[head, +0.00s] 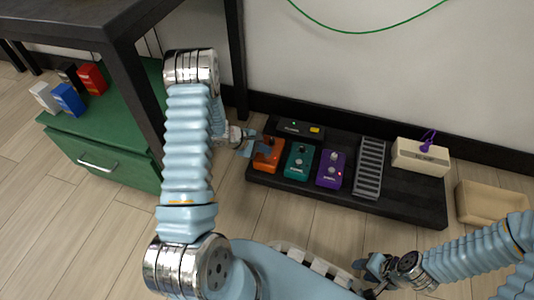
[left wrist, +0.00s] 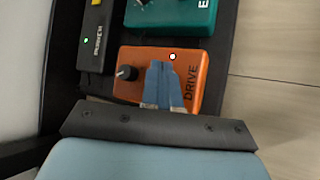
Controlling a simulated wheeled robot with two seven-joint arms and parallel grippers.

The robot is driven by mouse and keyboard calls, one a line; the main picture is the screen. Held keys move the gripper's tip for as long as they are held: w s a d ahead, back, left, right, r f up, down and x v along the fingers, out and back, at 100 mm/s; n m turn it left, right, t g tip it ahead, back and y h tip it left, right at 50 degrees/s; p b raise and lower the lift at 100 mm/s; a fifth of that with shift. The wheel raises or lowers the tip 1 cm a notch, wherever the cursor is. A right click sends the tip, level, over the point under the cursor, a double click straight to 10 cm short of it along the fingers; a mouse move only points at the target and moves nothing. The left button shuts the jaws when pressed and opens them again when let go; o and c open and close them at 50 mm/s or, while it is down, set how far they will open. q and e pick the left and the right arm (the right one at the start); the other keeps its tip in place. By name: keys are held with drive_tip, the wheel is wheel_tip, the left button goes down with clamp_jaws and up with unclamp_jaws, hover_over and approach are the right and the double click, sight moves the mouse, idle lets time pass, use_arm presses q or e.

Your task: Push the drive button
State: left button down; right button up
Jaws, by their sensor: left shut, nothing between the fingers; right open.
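The orange drive pedal (head: 267,159) is at the left end of the black pedalboard (head: 405,204). My left gripper (head: 254,145) is at the pedal. In the left wrist view its shut, empty blue fingertips (left wrist: 161,66) lie over the middle of the pedal's top. The drive button is not visible; the fingers cover that part. I cannot tell whether they touch it. My right gripper (head: 363,270) is open, low in front of the board.
A teal pedal (head: 299,160) and a purple pedal (head: 331,168) with a red light stand beside it. A black unit (head: 300,130) is behind. A grey ridged pedal (head: 369,168), cream box (head: 420,157) and tan tray (head: 490,202) are right. A green cabinet (head: 100,155) is left.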

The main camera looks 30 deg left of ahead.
sight(265, 155)
use_arm(q)
drive_tip(key=shift+f, duration=0.4)
drive_tip(key=shift+r, duration=0.45)
drive_tip(key=shift+r+p, duration=1.65)
drive_tip(key=shift+r, duration=1.4)
